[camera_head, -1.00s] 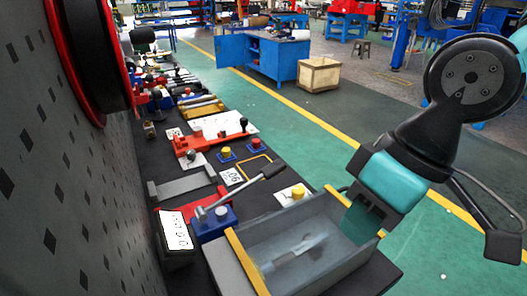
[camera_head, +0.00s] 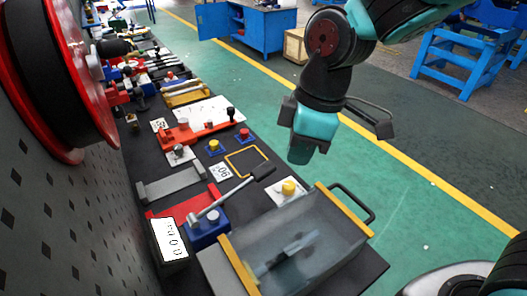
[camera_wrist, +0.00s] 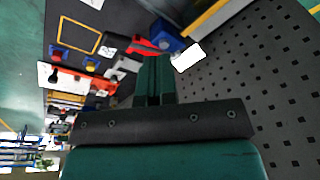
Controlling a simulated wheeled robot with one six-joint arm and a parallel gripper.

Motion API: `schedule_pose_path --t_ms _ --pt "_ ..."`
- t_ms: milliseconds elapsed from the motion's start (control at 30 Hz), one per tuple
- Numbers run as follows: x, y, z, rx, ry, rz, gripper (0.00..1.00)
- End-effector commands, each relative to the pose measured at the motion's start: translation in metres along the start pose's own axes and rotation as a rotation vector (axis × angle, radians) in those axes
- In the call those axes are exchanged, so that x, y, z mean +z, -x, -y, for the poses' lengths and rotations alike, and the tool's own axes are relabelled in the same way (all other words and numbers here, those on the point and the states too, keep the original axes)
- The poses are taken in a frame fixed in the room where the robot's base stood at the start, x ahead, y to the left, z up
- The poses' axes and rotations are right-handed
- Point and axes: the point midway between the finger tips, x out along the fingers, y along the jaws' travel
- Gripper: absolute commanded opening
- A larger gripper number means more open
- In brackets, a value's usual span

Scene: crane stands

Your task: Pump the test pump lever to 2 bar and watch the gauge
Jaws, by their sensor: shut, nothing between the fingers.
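The test pump has a blue body (camera_head: 206,232) and stands at the table's wall side in the head view. Its grey lever (camera_head: 228,196) slants up to the right and ends in a black grip (camera_head: 262,171). The gauge is a dark box with a white display (camera_head: 170,239) left of the pump; its digits look like zeros but are too small to read surely. My gripper (camera_head: 301,157) is shut and empty, to the right of the lever grip and apart from it. In the wrist view, the pump body (camera_wrist: 166,35) and display (camera_wrist: 188,57) lie beyond my fingers (camera_wrist: 154,78).
A grey bin with yellow rims (camera_head: 352,209) stands right of the pump. A yellow button on a white plate (camera_head: 289,187) lies near the grip. A red cable reel (camera_head: 52,70) hangs on the perforated wall. Green floor lies open to the right.

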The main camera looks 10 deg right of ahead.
Motion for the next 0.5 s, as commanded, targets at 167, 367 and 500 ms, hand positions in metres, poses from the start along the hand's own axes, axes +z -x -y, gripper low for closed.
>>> schedule_pose_path --t_ms 167,367,500 --pt "-0.043 -0.010 -0.048 0.022 0.456 0.138 0.00" --pt "-0.066 -0.039 -0.074 0.016 0.801 0.251 0.00" --pt "-0.070 -0.049 -0.080 0.012 0.896 0.282 0.00"
